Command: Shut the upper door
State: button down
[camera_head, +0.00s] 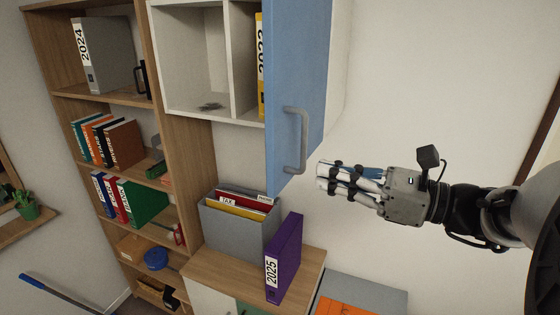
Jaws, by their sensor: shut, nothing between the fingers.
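The upper door (292,80) is a blue panel on the white wall cabinet (186,115). It stands open, swung out from the cabinet front toward me, with a grey bar handle (303,140) on the face turned to the right. The cabinet's left compartments are in view; the part behind the door is hidden. My gripper (322,176) is shut and empty. It points left, to the right of the door's lower part and a little below the handle. A small gap shows between the fingertips and the door in the picture.
Below the door, a grey file box (236,232) and a purple 2025 binder (285,262) stand on a low wooden-topped cabinet (215,268). A yellow binder (260,68) stands inside the wall cabinet. A wooden bookshelf (190,150) is at left. The wall right of the door is bare.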

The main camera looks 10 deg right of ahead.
aim_at(278, 164)
jog(key=p+x, duration=0.1)
jog(key=x, duration=0.6)
jog(key=shift+s, duration=0.1)
jog(key=shift+a, duration=0.1)
